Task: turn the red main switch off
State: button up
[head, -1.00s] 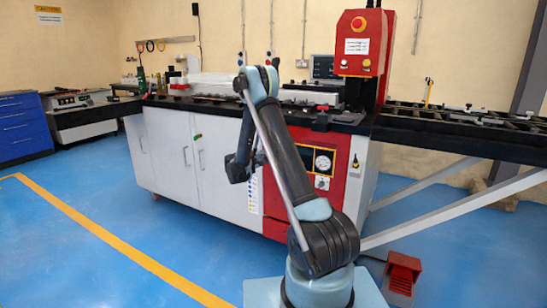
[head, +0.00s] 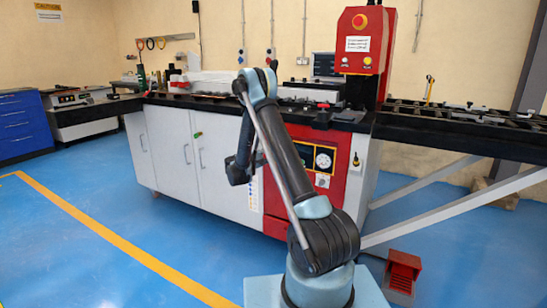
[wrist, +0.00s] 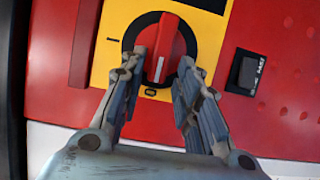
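The red main switch (wrist: 163,40) shows in the wrist view as a rotary knob on a black round base over a yellow plate. Its bar runs roughly up and down in the picture. Its white line points down, towards an oval mark on the plate's lower edge; a dash mark lies to the left. My gripper (wrist: 162,64) is open, with one finger on each side of the bar. The left finger overlaps the knob's edge; I cannot tell whether it touches. In the head view the switch is hidden behind my arm.
A black rocker switch (wrist: 246,72) sits right of the yellow plate. In the head view, the red control box (head: 363,40) stands above the bender's worktop. A red foot pedal (head: 403,271) lies on the floor at the right. The blue floor at the left is clear.

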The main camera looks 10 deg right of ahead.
jog(key=shift+r, duration=0.1)
jog(key=v, duration=1.2)
jog(key=s+d+r+m+g+y, duration=0.1)
jog(key=s+d+r+g+y, duration=0.1)
jog(key=s+d+r, duration=0.35)
jog(key=s+d+r+m+g+y, duration=0.1)
jog(key=s+d+r+g+y, duration=0.1)
jog(key=s+d, duration=0.5)
jog(key=s+d+r+m+g+y, duration=0.1)
jog(key=s+d+r+g+y, duration=0.1)
jog(key=s+d+r, duration=0.45)
jog(key=s+f+m+g+y, duration=0.1)
jog(key=s+f+y, duration=0.1)
jog(key=s, duration=0.7)
jog(key=s+f+y, duration=0.2)
jog(key=s+f, duration=0.1)
jog(key=s, duration=0.6)
jog(key=s+a+f+m+y, duration=0.1)
jog(key=s+a+f+y, duration=0.1)
jog(key=s, duration=0.5)
jog(key=s+a+f+m+y, duration=0.1)
jog(key=s+a+f+y, duration=0.2)
jog(key=s, duration=0.5)
notch_tip(320, 180, down, 2)
jog(key=shift+a, duration=0.65)
